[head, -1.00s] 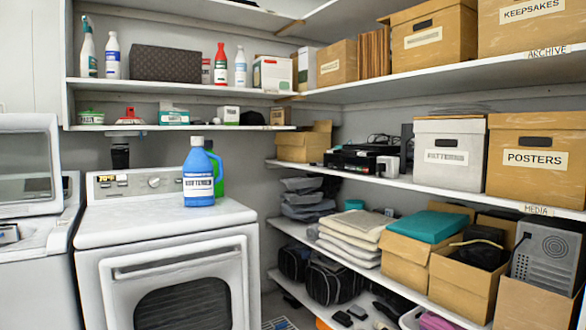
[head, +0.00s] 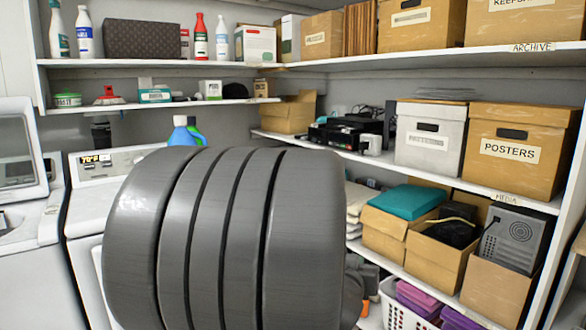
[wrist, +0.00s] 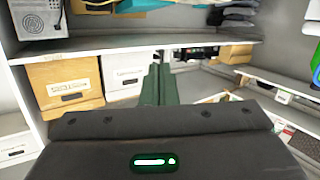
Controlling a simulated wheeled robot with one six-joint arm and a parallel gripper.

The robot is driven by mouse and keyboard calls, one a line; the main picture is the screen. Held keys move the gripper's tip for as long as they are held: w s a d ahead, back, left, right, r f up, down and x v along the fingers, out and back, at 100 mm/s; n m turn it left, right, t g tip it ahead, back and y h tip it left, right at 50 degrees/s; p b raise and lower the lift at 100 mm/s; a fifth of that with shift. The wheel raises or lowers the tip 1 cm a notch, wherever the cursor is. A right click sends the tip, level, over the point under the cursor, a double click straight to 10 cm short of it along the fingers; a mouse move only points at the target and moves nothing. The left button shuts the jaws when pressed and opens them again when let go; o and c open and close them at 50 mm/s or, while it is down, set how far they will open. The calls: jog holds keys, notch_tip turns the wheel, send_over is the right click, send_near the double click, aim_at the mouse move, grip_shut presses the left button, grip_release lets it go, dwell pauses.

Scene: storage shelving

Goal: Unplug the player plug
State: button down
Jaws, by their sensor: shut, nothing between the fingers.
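The player, a black box-shaped device (head: 338,136), sits on the middle shelf in the head view, left of the white box. Dark cables and small devices lie behind it, and a small white block (head: 370,143) is at its right end. I cannot make out the player plug. In the wrist view, which looks upside down, a dark shape that seems to be the player (wrist: 195,52) shows small beyond my gripper (wrist: 157,72). My gripper's dark green fingers are together and empty, apart from the player. The head view does not show the gripper.
A large grey part of my arm fills the lower middle of the head view, hiding the dryer front and lower shelves. The white box (head: 428,142) and POSTERS box (head: 516,155) stand right of the player. An open cardboard box (head: 287,113) is to its left.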

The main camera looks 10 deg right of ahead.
jog(key=d+r+m+g+h+p, duration=0.6)
jog(key=d+r, duration=0.6)
jog(key=d, duration=0.3)
jog(key=shift+w+d+r+m+h+p, duration=0.2)
jog(key=shift+r+m+h+p, duration=0.25)
jog(key=shift+m+h, duration=0.75)
jog(key=shift+a, duration=0.1)
